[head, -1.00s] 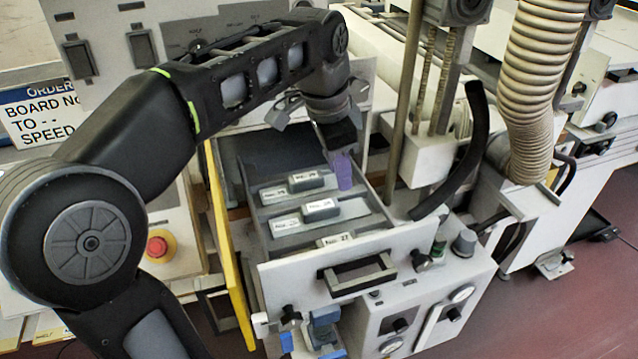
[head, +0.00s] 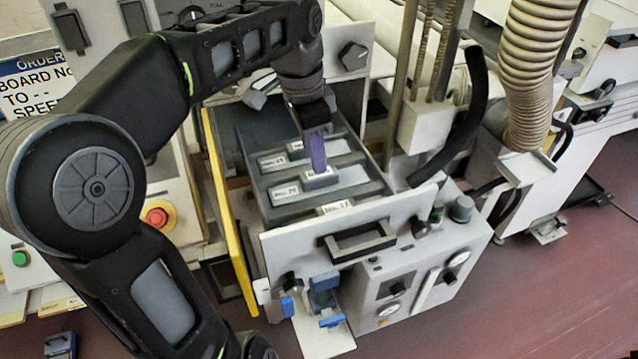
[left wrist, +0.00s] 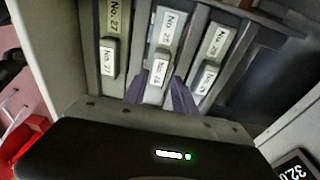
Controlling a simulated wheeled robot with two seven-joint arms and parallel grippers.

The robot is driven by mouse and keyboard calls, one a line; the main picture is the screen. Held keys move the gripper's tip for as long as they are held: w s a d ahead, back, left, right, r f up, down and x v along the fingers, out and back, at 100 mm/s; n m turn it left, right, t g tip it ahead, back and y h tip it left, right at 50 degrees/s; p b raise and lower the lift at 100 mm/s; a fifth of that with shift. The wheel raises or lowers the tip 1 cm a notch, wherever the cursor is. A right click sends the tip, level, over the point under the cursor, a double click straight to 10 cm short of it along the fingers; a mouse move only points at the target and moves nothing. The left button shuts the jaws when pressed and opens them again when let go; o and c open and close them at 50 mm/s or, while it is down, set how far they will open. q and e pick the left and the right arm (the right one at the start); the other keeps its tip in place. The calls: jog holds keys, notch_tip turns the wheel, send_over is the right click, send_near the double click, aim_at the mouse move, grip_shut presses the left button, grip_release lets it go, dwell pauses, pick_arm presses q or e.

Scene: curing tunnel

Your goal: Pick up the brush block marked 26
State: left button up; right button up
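An open drawer (head: 350,212) has several labelled slots, each with a small block with a white label. The middle block (head: 320,178) also shows in the left wrist view (left wrist: 158,70); its number is too small to read for sure. The front slot's label reads No.27. In the left wrist view, a block (left wrist: 108,57) lies in the No.27 slot and another block (left wrist: 207,78) in the slot at right. My left gripper (head: 318,168), with purple fingers, points down over the middle block. Its fingers (left wrist: 160,90) are apart, one on each side of this block. My right gripper is out of view.
A yellow panel (head: 230,220) stands along the drawer's left side. A grey post (head: 402,90) and a black hose (head: 465,130) rise at the right. A red button (head: 156,217) is at left. The drawer handle (head: 358,242) faces front.

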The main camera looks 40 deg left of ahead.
aim_at(319, 181)
pick_arm(q)
jog(key=shift+w+d+f+p, duration=0.15)
jog(key=shift+f+p, duration=0.15)
jog(key=shift+f, duration=1)
jog(key=shift+w+d+f+p, duration=0.15)
jog(key=shift+f+p, duration=0.1)
jog(key=shift+f, duration=1.05)
grip_shut()
